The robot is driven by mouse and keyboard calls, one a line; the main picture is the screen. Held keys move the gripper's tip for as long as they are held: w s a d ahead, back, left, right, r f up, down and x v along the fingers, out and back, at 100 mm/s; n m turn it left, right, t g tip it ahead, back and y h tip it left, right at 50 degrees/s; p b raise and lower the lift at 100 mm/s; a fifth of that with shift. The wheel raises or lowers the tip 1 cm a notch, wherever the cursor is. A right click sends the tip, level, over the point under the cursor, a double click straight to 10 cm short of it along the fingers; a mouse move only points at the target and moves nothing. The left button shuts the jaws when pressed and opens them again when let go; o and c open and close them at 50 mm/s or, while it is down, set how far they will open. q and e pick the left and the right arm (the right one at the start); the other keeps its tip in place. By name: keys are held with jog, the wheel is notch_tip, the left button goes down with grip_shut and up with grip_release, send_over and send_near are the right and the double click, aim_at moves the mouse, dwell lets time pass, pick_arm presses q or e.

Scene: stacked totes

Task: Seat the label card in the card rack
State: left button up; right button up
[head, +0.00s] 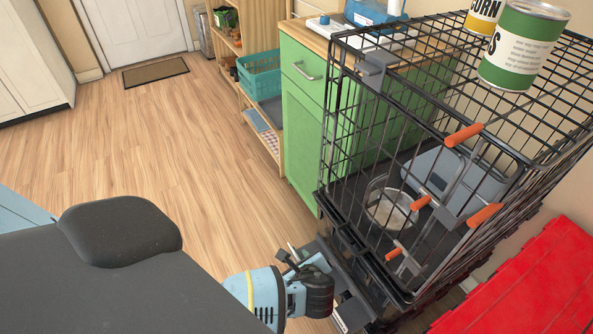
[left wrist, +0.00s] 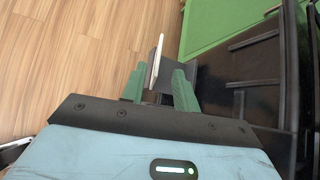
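My left gripper (head: 302,262) is low beside the near left corner of the black wire crate. In the left wrist view its two green fingers (left wrist: 158,80) stand apart. A thin white card (left wrist: 156,58), seen almost edge-on, stands between and beyond them, closer to the left finger, with a gap at the right finger. Whether it touches the left finger is unclear. A dark grey plate (left wrist: 172,73) lies just behind the card; it may be part of the card rack, but I cannot tell if the card sits in it. My right gripper is not in view.
The wire crate (head: 340,150) holds a metal bowl (head: 392,208), with cans (head: 524,45) on top. A green cabinet (head: 300,120) stands behind it. A red ridged lid (head: 530,285) is at lower right. The wooden floor (head: 150,150) at left is clear.

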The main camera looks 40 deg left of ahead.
aim_at(293, 251)
pick_arm(q)
jog(key=shift+b+x, duration=0.4)
jog(key=shift+x, duration=0.8)
jog(key=shift+a+f, duration=0.1)
jog(key=b+x, duration=0.1)
jog(key=x, duration=0.3)
jog(key=shift+s+a+f, duration=0.1)
jog(key=shift+s+f, duration=0.05)
jog(key=shift+w+a+f+b, duration=0.25)
jog(key=shift+a+f+b, duration=0.05)
jog(key=shift+b, duration=0.05)
jog(key=shift+c, duration=0.4)
grip_shut()
